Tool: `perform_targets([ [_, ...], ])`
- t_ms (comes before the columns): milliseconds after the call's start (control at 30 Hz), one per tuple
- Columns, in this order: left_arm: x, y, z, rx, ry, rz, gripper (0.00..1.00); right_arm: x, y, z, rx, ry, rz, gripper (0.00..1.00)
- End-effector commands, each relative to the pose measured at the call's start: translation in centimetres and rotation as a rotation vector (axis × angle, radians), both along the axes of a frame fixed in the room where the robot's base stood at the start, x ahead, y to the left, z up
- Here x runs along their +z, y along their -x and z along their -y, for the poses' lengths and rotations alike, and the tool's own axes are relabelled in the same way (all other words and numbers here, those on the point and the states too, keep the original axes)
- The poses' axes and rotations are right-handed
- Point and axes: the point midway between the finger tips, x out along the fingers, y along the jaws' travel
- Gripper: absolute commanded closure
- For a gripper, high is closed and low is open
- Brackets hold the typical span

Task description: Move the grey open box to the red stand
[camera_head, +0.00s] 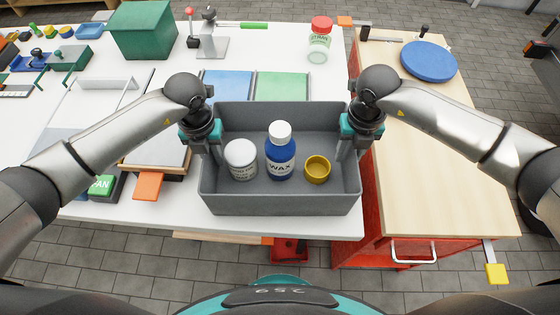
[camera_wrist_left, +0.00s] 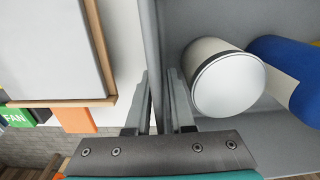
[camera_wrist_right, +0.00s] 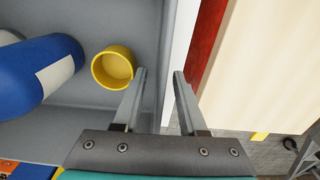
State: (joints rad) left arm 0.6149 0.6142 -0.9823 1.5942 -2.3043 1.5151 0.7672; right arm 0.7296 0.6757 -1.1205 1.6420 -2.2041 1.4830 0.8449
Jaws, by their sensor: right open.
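The grey open box (camera_head: 280,203) sits on the white table near its front right corner. It holds a white jar (camera_head: 241,160), a blue wax bottle (camera_head: 280,158) and a small yellow cup (camera_head: 317,170). My left gripper (camera_head: 216,155) is at the box's left wall, its fingers closed on either side of that wall in the left wrist view (camera_wrist_left: 157,85). My right gripper (camera_head: 346,150) is at the right wall, its fingers apart with the wall between them in the right wrist view (camera_wrist_right: 161,75). The red stand (camera_head: 372,215) with a pale wooden top is just right of the table.
A red-capped jar (camera_head: 320,40) and blue and green mats (camera_head: 282,86) are behind the box. A framed board (camera_head: 160,155) lies left.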

Motion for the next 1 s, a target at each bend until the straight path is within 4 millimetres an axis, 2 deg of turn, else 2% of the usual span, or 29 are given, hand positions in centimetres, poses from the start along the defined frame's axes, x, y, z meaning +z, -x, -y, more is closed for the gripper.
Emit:
perform_targets([
  [333,-0.35,-0.01,-0.02,0.000,0.000,0.001,0.79,-0.35,0.01,-0.01,0.000,-0.001,0.000,0.59],
  [533,-0.32,-0.02,-0.02,0.000,0.000,0.001,1.00,-0.33,0.01,0.00,0.000,0.000,0.000,0.80],
  [700,-0.31,-0.02,-0.02,0.000,0.000,0.001,1.00,-0.32,0.00,0.01,0.000,0.000,0.000,0.99],
  [1000,-0.28,-0.03,-0.03,0.000,0.000,0.001,1.00,-0.30,0.00,0.01,-0.001,0.000,0.000,1.00],
])
